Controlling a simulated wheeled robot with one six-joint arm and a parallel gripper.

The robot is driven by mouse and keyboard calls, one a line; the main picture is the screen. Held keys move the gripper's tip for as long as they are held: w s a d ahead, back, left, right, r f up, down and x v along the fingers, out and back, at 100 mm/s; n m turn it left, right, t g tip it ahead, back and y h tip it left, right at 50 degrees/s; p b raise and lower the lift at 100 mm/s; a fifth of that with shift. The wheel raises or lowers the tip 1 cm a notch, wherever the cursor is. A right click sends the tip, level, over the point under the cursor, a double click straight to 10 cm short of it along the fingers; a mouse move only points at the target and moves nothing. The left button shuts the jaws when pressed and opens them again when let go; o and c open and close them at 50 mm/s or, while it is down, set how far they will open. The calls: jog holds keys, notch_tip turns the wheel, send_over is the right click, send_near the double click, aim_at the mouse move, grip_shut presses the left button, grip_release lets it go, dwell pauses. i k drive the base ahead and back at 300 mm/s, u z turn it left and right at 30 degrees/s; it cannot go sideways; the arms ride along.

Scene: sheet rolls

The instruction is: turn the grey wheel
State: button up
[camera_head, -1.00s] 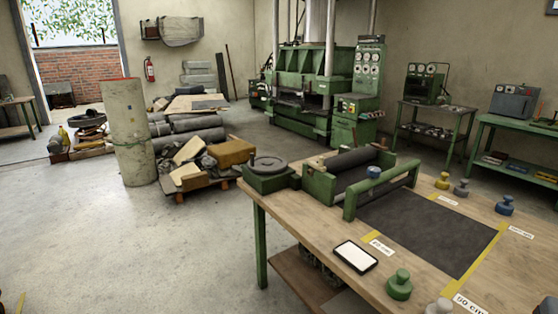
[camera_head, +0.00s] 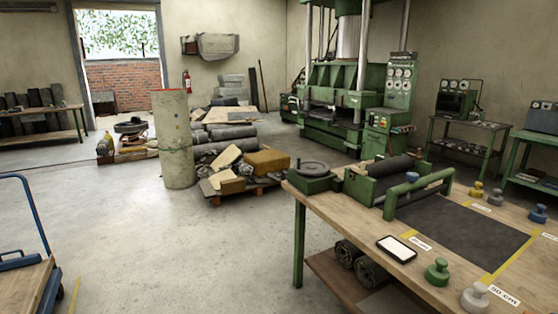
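The grey wheel (camera_head: 309,167) is a round handwheel with a small upright knob. It lies flat on top of a green box (camera_head: 313,183) at the left end of the wooden workbench (camera_head: 380,235). Just right of it on the bench is a green roller frame (camera_head: 375,189) with a dark roll (camera_head: 388,165) in it. A dark sheet (camera_head: 462,231) lies flat on the bench in front of the frame. My gripper is not in the view.
Open concrete floor (camera_head: 190,250) lies left of the bench. A blue-handled trolley (camera_head: 30,280) stands at the lower left. A tall pale cylinder (camera_head: 174,140) and a loaded pallet (camera_head: 245,172) stand behind. Several coloured knobbed weights, including a green one (camera_head: 437,271), stand on the bench.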

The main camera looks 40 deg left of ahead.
aim_at(307, 169)
jog(key=u, duration=0.8)
jog(key=i, duration=0.75)
jog(key=u, duration=1.2)
jog(key=i, duration=1.1)
jog(key=z, duration=0.35)
jog(key=i, duration=1.15)
jog(key=z, duration=1.05)
jog(key=i, duration=0.35)
jog(key=z, duration=0.25)
